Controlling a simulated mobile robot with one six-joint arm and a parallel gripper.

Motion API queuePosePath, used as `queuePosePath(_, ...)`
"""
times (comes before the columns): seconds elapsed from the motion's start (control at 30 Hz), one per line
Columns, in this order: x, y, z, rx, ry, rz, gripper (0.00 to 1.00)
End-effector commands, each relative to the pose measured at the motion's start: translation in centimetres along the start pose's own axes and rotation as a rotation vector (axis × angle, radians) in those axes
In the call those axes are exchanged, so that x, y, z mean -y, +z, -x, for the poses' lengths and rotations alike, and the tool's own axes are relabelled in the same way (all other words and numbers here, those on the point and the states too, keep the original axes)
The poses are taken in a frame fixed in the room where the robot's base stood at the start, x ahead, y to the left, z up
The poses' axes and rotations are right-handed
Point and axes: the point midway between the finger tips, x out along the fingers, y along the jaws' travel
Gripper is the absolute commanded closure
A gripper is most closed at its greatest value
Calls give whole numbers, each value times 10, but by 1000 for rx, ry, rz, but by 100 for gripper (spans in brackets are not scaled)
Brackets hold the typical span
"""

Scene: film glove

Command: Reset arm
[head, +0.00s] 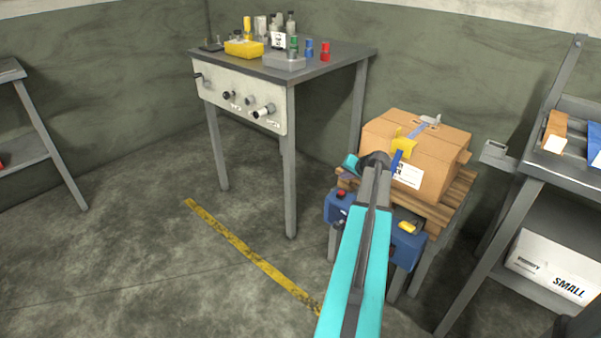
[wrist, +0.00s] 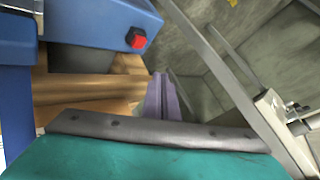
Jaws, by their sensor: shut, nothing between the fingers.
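My arm, teal and dark grey, reaches up from the bottom of the head view toward the cardboard box (head: 420,150). Its wrist bends left in front of the box, and my gripper (head: 345,174) shows only as a small purple-grey patch there. In the wrist view the purple-grey fingers (wrist: 163,98) are together with nothing between them. They are beside a wooden slatted surface (wrist: 90,88) and below the blue unit (wrist: 95,20) with a red button (wrist: 136,38). I cannot tell whether they touch the wood.
A grey table (head: 335,66) holding bottles stands behind left; a shelf (head: 575,172) stands right. The floor at left is clear.

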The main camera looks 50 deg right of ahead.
Motion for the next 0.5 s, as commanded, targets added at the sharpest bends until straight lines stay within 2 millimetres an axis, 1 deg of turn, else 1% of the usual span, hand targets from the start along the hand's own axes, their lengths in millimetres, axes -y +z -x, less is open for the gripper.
queuePosePath(0.17,2,0,0,1,-2,2,100)
queuePosePath(0.27,12,2,-2,8,-8,10,100)
queuePosePath(0.37,31,9,-8,24,-20,26,100)
queuePosePath(0.47,57,25,-20,54,-36,48,100)
queuePosePath(0.5,68,33,-26,70,-43,57,100)
